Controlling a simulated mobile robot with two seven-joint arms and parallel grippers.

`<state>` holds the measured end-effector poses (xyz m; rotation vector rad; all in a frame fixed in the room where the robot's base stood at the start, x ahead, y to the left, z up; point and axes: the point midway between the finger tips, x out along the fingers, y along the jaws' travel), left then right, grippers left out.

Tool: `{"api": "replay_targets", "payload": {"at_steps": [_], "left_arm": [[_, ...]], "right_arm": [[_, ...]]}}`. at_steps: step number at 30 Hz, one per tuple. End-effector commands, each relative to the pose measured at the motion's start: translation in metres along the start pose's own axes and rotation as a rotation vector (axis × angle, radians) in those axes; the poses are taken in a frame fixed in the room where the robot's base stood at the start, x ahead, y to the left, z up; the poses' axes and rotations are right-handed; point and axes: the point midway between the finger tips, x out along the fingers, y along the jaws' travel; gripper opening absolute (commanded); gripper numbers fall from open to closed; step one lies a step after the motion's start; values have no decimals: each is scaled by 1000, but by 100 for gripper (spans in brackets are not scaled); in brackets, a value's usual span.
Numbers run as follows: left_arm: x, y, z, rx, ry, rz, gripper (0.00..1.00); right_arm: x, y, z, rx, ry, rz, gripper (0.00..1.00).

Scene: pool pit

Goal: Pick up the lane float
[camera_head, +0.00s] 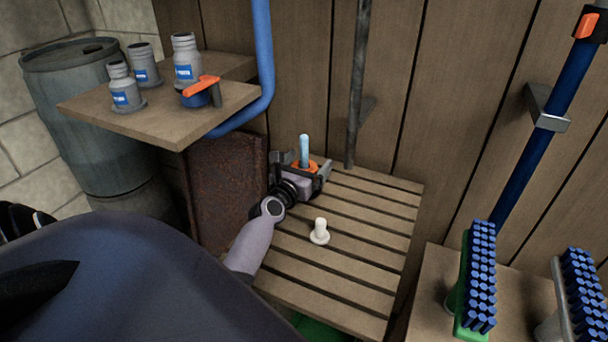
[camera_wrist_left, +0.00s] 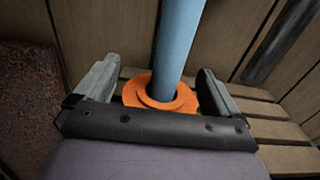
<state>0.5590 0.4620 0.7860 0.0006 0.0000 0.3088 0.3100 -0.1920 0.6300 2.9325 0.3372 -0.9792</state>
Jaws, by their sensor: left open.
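An orange ring-shaped piece, which looks like the lane float (camera_head: 306,168), sits around the foot of an upright light-blue rod (camera_head: 304,148) at the back of the slatted wooden bench (camera_head: 345,258). My left gripper (camera_head: 301,163) is open, with one finger on each side of the float and rod. In the left wrist view the float (camera_wrist_left: 146,98) lies between the two spread fingers (camera_wrist_left: 158,80), with visible gaps at its sides. The float's near lower edge is hidden by the gripper body. My right gripper is not in view.
A small white peg (camera_head: 320,234) stands on the bench near my left forearm. A shelf (camera_head: 180,123) with several grey bottles and an orange-handled valve is at left. A blue pipe (camera_head: 262,60) and grey pole (camera_head: 358,80) rise behind. Blue-bristled brushes (camera_head: 480,280) stand at right.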

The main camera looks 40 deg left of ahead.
Motion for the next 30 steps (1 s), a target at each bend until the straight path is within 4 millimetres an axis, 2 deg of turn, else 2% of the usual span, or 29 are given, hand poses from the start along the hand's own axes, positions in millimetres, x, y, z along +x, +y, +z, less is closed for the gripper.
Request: {"api": "replay_targets", "payload": {"at_steps": [1,3,6,14,20,26,30], "left_arm": [[0,0,0,0,0,0,90],[0,0,0,0,0,0,67],[0,0,0,0,0,0,41],[0,0,0,-1,0,0,40],[0,-1,10,-3,-1,-1,40],[0,-1,36,-4,-3,1,40],[0,-1,62,-5,-4,1,40]], "right_arm": [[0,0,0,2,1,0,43],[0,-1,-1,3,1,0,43],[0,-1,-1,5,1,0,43],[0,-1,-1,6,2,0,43],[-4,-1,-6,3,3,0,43],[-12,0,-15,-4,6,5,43],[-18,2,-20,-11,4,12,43]]}}
